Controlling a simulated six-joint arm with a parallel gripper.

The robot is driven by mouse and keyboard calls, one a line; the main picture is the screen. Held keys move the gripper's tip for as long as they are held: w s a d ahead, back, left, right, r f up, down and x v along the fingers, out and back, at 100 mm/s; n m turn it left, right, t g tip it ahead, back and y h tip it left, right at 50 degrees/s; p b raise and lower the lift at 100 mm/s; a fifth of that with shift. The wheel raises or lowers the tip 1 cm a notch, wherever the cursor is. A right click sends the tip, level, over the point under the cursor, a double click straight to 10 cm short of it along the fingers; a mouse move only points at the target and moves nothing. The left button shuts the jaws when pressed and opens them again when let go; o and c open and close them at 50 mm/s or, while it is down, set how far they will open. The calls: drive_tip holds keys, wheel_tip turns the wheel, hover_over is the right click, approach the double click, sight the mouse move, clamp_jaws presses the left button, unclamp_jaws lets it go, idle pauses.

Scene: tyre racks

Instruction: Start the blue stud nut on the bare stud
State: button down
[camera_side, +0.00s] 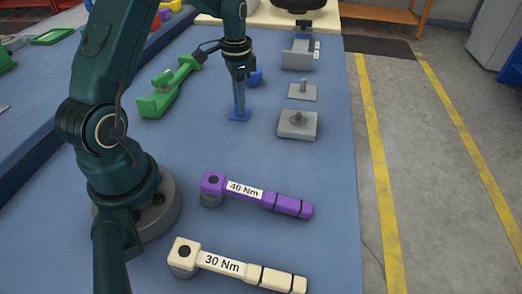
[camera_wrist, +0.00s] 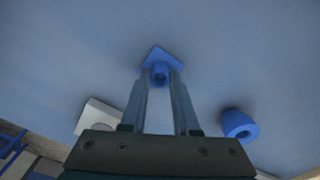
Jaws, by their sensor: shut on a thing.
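My gripper (camera_side: 239,106) points down over the blue bench and is shut on a blue piece (camera_side: 236,117) with a square flange and a short round collar. In the wrist view the flange (camera_wrist: 158,56) sits just beyond the fingertips, with the collar between them. I cannot tell if it touches the bench. A second blue piece, round with a hole (camera_wrist: 240,124), lies apart at the right of the wrist view; which one is the stud nut is unclear. A grey plate with an upright bare stud (camera_side: 303,88) stands right of my gripper.
A grey block with a low boss (camera_side: 297,125) stands nearer, and a grey fixture (camera_side: 298,55) farther back. A green tool (camera_side: 165,95) lies left. A purple 40 Nm wrench (camera_side: 255,193) and a cream 30 Nm wrench (camera_side: 235,267) lie in front. Bench between is clear.

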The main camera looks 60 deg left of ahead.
drive_tip(key=shift+r, duration=0.55)
drive_tip(key=r, duration=0.2)
drive_tip(key=s+r, duration=0.1)
drive_tip(key=r, duration=0.1)
drive_tip(key=shift+a, duration=0.4)
drive_tip(key=s+a+r, duration=0.5)
drive_tip(key=s+r, duration=0.1)
drive_tip(key=s, duration=0.2)
drive_tip(key=w+d+r+m, duration=0.2)
drive_tip(key=w+d+r, duration=0.1)
drive_tip(key=w, duration=0.8)
drive_tip(key=w+d+f+m, duration=0.2)
drive_tip(key=w+d, duration=0.1)
drive_tip(key=d, duration=0.4)
drive_tip(key=w+d+f+m, duration=0.2)
drive_tip(key=w+d, duration=0.2)
drive_tip(key=d, duration=0.4)
